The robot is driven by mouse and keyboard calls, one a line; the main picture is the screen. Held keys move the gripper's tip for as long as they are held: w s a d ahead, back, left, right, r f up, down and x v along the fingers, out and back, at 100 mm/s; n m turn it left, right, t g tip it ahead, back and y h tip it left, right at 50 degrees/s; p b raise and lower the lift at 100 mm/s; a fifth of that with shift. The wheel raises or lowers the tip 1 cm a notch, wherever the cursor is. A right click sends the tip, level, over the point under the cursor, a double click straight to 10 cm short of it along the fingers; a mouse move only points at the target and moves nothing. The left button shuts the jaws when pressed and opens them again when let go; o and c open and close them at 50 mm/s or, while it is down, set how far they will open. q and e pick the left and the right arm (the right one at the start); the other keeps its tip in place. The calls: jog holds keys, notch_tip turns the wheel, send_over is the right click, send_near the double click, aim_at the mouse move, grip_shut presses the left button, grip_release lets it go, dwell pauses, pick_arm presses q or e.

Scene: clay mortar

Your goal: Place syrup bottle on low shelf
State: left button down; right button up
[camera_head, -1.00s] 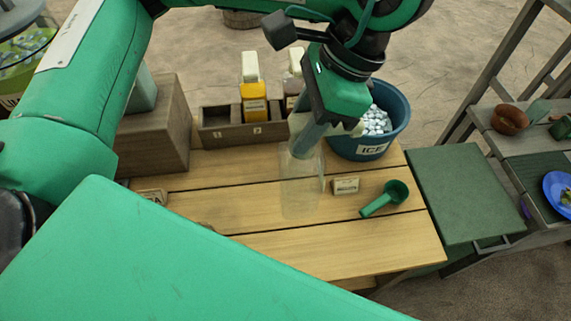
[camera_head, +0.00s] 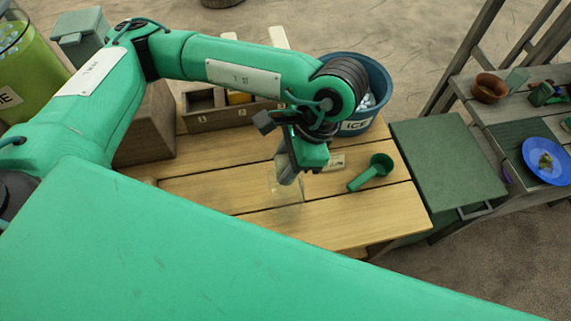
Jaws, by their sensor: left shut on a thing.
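My left gripper (camera_head: 289,167) is above the wooden table, pointing down, shut on the upper part of a clear, see-through container (camera_head: 287,192). My gripper partly hides the container, and I cannot tell whether its base touches the table. Two bottles with white caps (camera_head: 278,38) stand at the rack; my left arm hides most of them, though a little yellow (camera_head: 238,97) shows on one. Which thing is the syrup bottle is not clear. A grey wooden shelf unit (camera_head: 487,112) stands at the right. My right gripper is not in view.
The wooden rack (camera_head: 205,120) has an empty left slot. A blue ICE tub (camera_head: 378,75), a small label block (camera_head: 333,161) and a green scoop (camera_head: 371,172) are near the gripper. A green panel (camera_head: 445,165) adjoins the table's right end. The front of the table is clear.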

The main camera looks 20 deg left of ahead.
aim_at(286, 193)
pick_arm(q)
jog(key=shift+f, duration=1.4)
jog(key=c, duration=0.9)
grip_release()
jog(key=shift+c, duration=0.2)
